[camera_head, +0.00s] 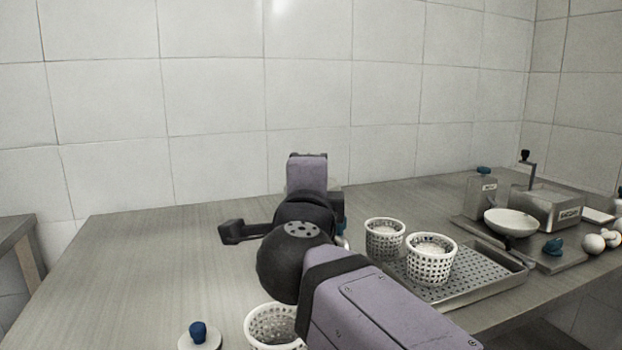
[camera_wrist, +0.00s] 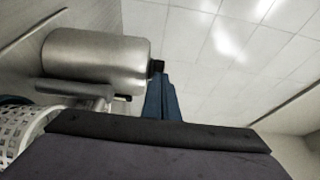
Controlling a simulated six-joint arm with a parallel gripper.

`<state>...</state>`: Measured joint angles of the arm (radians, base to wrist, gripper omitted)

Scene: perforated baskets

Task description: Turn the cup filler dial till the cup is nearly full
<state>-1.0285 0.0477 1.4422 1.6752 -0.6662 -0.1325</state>
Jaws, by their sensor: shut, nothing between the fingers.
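A brushed metal cylinder with a spout-like bar (camera_wrist: 95,62) fills the left of the wrist view and appears to be the cup filler. A small black part (camera_wrist: 157,67) at its right end may be the dial. My gripper (camera_wrist: 162,90) shows as blue fingers, shut and empty, with their tips close to that black part; contact cannot be told. A white perforated cup (camera_wrist: 28,130) is at the lower left, near the spout; its fill level is hidden. In the head view my arm hides the filler, the dial and most of my gripper.
Another basket (camera_head: 262,328) and a blue-knobbed lid (camera_head: 199,338) are in front. A bowl (camera_head: 510,223) and metal box (camera_head: 550,207) stand right. The left counter is clear.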

